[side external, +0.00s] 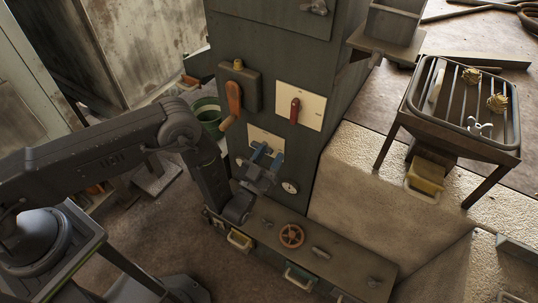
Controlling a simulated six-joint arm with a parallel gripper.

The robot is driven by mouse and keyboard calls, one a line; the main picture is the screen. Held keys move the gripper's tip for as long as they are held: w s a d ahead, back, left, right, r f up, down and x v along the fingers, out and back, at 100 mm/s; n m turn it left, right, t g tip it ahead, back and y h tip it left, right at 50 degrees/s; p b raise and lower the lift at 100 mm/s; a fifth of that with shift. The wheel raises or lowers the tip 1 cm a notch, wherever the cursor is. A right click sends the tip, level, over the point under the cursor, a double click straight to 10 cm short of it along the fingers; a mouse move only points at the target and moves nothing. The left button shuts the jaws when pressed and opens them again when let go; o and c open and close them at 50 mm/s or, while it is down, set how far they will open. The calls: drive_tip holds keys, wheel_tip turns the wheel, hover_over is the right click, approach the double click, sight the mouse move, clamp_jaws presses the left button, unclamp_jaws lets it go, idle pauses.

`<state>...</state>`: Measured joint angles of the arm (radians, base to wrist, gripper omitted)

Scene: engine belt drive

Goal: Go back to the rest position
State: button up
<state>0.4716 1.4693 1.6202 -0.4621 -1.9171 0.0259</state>
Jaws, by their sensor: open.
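My gripper (266,160) is in front of the lower part of a dark green control cabinet (265,50). Its two blue-grey fingers are apart, and I see nothing held between them. They overlap a pale plate (262,143) on the cabinet in this view; I cannot tell whether they touch it. My arm reaches in from the left, bent down at the elbow.
The cabinet carries an orange-handled lever (234,98), a red switch handle (295,111) and a round gauge (290,187). Below, a bench has a red handwheel (291,236) and drawers. A slatted rack (463,103) stands right. A green bucket (207,113) is behind my arm.

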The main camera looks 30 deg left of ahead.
drive_tip(key=w+a+r+g, duration=0.2)
drive_tip(key=w+r+g, duration=0.15)
drive_tip(key=r, duration=0.65)
drive_tip(key=w+a+r+g, duration=0.15)
drive_tip(key=w+r, duration=0.25)
drive_tip(key=r, duration=0.6)
drive_tip(key=s+a+r+g+h, duration=0.2)
drive_tip(key=s+a+r+g, duration=0.2)
drive_tip(key=s+r, duration=0.4)
drive_tip(key=s+a+r+g+y, duration=0.1)
drive_tip(key=s+a+g, duration=0.3)
drive_tip(key=s, duration=0.9)
drive_tip(key=s+a+r+g+y, duration=0.1)
drive_tip(key=s+a+r+g, duration=0.2)
drive_tip(key=s, duration=1.1)
drive_tip(key=shift+s+a+g, duration=0.3)
drive_tip(key=shift+a+g, duration=0.1)
drive_tip(key=shift+a, duration=0.7)
